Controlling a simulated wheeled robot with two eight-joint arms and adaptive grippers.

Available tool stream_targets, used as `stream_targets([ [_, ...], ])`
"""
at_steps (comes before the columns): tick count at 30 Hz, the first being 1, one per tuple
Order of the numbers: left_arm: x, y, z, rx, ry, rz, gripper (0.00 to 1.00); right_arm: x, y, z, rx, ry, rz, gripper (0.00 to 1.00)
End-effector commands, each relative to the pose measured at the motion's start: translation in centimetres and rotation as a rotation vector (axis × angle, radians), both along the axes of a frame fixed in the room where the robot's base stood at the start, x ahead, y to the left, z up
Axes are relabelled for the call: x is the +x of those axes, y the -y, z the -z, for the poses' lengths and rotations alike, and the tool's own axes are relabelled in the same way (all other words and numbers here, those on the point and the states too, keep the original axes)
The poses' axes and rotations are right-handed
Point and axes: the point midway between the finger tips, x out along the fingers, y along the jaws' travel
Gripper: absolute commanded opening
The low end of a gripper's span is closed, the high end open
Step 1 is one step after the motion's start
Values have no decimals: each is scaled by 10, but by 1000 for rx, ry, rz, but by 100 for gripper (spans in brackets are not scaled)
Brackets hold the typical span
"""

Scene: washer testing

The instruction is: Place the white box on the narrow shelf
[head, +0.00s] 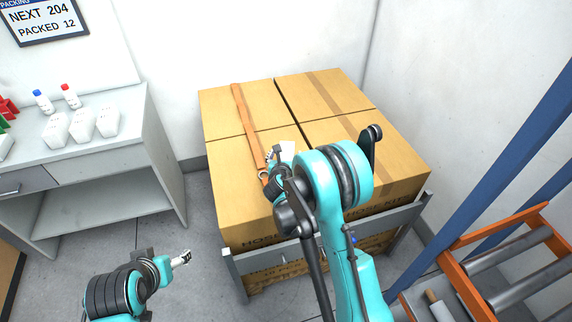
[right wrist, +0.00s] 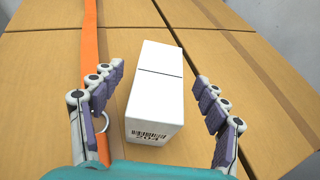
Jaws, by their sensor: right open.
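The white box (right wrist: 157,95) lies on top of large brown cartons (right wrist: 45,70). Its near end bears a barcode and the number 204. In the head view only a small part of the white box (head: 288,148) shows past my right arm. My right gripper (right wrist: 160,76) is open, with one finger on each side of the box and gaps between fingers and box. In the head view my right gripper (head: 277,160) is partly hidden by its arm. My left gripper (head: 183,257) is low at the left, away from the box; its jaw opening is too small to tell.
An orange strap (right wrist: 91,60) with a metal ring runs beside the box. A blue and orange roller rack (head: 505,265) stands right. A wall sign (head: 42,18) reads NEXT 204.

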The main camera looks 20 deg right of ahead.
Motion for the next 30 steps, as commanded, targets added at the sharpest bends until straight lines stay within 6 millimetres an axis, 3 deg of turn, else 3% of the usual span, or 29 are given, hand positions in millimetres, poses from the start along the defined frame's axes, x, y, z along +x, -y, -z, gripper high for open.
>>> stream_targets([
  [4, 0, 0, 10, 0, 0, 0, 70, 17, 6, 9, 1, 2, 1, 74],
  [12, 0, 0, 9, 0, 0, 0, 70, 20, 8, 8, 1, 1, -1, 74],
  [14, 0, 0, 9, 0, 0, 0, 70, 20, 8, 8, 1, 1, -1, 64],
  [20, 0, 0, 9, 0, 0, 0, 70, 20, 8, 8, 2, 1, 0, 11],
  [23, 0, 0, 9, 0, 0, 0, 70, 20, 7, 8, 2, 2, 0, 1],
  [30, 0, 0, 8, 0, 0, 0, 70, 20, 7, 5, 2, 2, 0, 0],
])
